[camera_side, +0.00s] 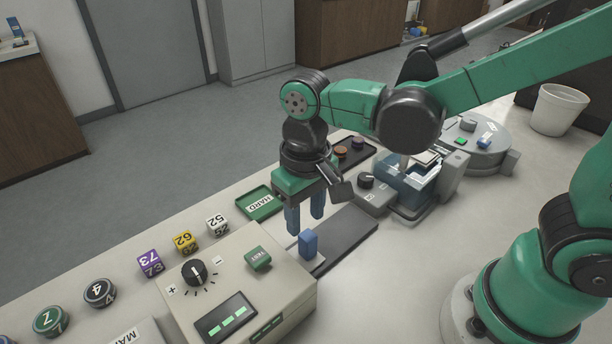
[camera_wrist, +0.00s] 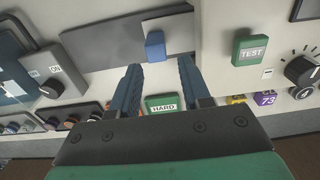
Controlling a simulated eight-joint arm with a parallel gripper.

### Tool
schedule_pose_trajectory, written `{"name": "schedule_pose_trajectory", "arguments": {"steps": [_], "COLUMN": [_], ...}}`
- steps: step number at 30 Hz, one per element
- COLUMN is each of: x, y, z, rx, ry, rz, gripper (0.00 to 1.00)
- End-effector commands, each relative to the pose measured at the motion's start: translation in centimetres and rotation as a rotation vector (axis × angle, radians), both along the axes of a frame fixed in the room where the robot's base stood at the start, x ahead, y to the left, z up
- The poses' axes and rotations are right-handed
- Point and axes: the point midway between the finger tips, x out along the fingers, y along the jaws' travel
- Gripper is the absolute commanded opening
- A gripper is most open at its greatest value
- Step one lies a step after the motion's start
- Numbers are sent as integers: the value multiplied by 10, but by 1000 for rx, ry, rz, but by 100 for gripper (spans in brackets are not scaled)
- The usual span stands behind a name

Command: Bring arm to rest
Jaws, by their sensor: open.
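My gripper (camera_side: 304,215) is open, with its two blue fingers pointing down and nothing between them. In the side view it hangs above the bench, between the green HARD tray and a small blue block (camera_side: 308,244). The block stands at the near end of a flat dark grey plate (camera_side: 345,240), beside the control box. In the wrist view the open fingers (camera_wrist: 160,72) show with a gap between them. There the blue block (camera_wrist: 155,46) lies just beyond the fingertips, apart from them, and the green HARD tray (camera_wrist: 162,104) shows between the fingers.
A control box (camera_side: 285,275) with a dial, green TEST button and display stands at lower middle. Numbered cubes such as the purple one (camera_side: 150,262) and round pieces line the bench at left. A press-like machine (camera_side: 412,185) stands right of my gripper. A white bin (camera_side: 558,110) is behind.

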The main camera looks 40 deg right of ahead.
Motion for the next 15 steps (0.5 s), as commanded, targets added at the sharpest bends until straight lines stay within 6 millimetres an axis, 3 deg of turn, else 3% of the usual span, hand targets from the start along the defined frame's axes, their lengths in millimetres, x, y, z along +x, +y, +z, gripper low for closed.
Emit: {"name": "schedule_pose_trajectory", "arguments": {"steps": [5,15], "x": [2,-1], "y": [-18,-85], "z": [12,45], "rx": [29,35], "ry": [-89,-486], "rz": [-6,-9], "gripper": [42,42]}}
